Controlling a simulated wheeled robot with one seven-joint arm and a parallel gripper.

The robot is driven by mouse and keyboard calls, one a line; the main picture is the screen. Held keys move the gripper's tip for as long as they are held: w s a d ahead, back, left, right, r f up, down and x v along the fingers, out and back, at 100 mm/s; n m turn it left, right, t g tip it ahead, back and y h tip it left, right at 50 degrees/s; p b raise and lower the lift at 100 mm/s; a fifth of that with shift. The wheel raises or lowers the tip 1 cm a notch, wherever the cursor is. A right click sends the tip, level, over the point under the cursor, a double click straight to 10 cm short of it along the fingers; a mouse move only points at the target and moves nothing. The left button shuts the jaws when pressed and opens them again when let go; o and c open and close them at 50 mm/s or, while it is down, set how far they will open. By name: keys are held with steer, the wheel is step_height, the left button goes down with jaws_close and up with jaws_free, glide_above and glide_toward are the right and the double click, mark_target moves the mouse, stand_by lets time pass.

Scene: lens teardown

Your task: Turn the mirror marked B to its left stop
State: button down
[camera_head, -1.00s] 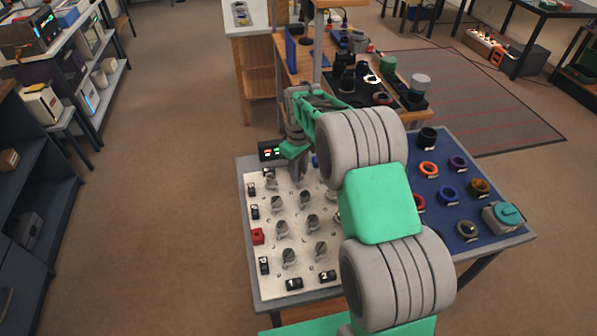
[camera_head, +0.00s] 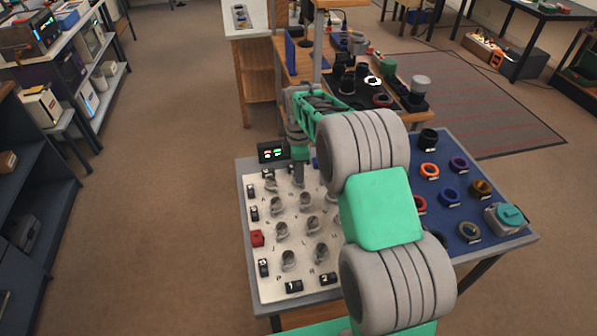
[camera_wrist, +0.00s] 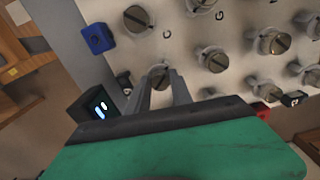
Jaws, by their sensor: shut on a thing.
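The white board (camera_head: 262,220) carries several round grey mirror mounts in rows, with small letters beside them. In the wrist view, my gripper (camera_wrist: 162,80) has its two fingers on either side of one slotted mirror mount (camera_wrist: 160,71) near the board's edge, and is shut on it. Its letter is hidden or too small to read, so I cannot tell from the marking that it is B. A neighbouring mount (camera_wrist: 137,19) has a C near it. In the head view, my gripper (camera_head: 299,178) reaches down at the board's far side.
A small lit display box (camera_head: 272,151) stands at the board's far left corner; it also shows in the wrist view (camera_wrist: 97,109). A blue block (camera_wrist: 98,38) and black blocks sit along the board's edges. A blue mat (camera_head: 450,220) with several rings lies to the right.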

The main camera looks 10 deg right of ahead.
steer(key=shift+n, duration=0.5)
steer(key=shift+r, duration=0.1)
steer(key=c, duration=1.1)
jaws_free()
step_height(320, 180, up, 7)
steer(key=shift+b, duration=0.45)
steer(key=shift+r, duration=0.35)
